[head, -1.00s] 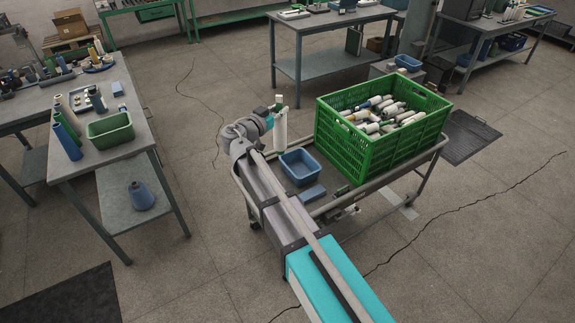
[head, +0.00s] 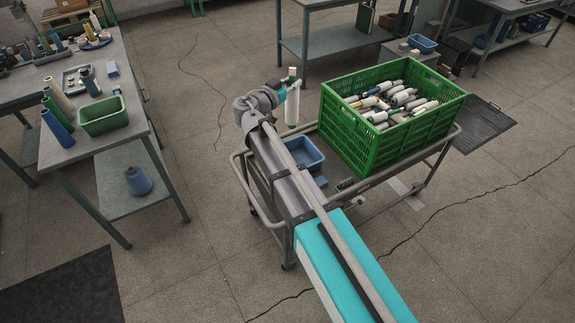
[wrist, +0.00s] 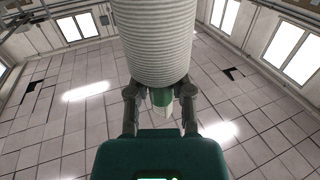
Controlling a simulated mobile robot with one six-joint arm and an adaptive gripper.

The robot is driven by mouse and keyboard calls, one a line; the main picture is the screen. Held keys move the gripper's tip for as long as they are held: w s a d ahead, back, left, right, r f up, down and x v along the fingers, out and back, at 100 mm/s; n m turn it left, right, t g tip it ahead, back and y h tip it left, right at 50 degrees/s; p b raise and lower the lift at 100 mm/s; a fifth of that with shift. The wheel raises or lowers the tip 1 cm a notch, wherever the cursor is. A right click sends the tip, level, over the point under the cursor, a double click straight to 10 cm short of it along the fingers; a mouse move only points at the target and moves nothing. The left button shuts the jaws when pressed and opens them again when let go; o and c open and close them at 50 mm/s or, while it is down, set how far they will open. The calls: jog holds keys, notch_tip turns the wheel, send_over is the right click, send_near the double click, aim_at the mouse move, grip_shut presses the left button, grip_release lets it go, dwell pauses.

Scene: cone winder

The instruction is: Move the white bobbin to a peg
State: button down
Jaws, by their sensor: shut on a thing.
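The white bobbin (head: 292,107) hangs roughly upright in the head view, above the cart's far-left corner. In the wrist view the ribbed white bobbin (wrist: 157,40) fills the upper middle, with a green and white end piece between the fingers. My gripper (wrist: 160,98) is shut on that end; it also shows small in the head view (head: 288,84). Its fingertips are partly hidden by the bobbin. I cannot make out an empty peg clearly in either view.
A green crate (head: 365,145) full of bobbins stands on the cart, beside a blue tub (head: 305,156). The left table (head: 92,148) carries blue and tan tubes, a green bin (head: 103,117) and a small tray. The floor between table and cart is clear.

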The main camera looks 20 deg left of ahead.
jog(key=shift+s+a+f, duration=0.15)
jog(key=shift+a, duration=0.1)
jog(key=shift+f+b, duration=0.5)
jog(key=shift+b, duration=0.15)
notch_tip(320, 180, down, 36)
jog(key=m+g+h+b, duration=0.1)
jog(key=h+b, duration=0.1)
jog(key=b, duration=3.4)
jog(key=shift+s+f+m, duration=0.2)
jog(key=shift+f+m, duration=0.05)
jog(key=shift+m, duration=0.05)
jog(key=shift+b, duration=0.3)
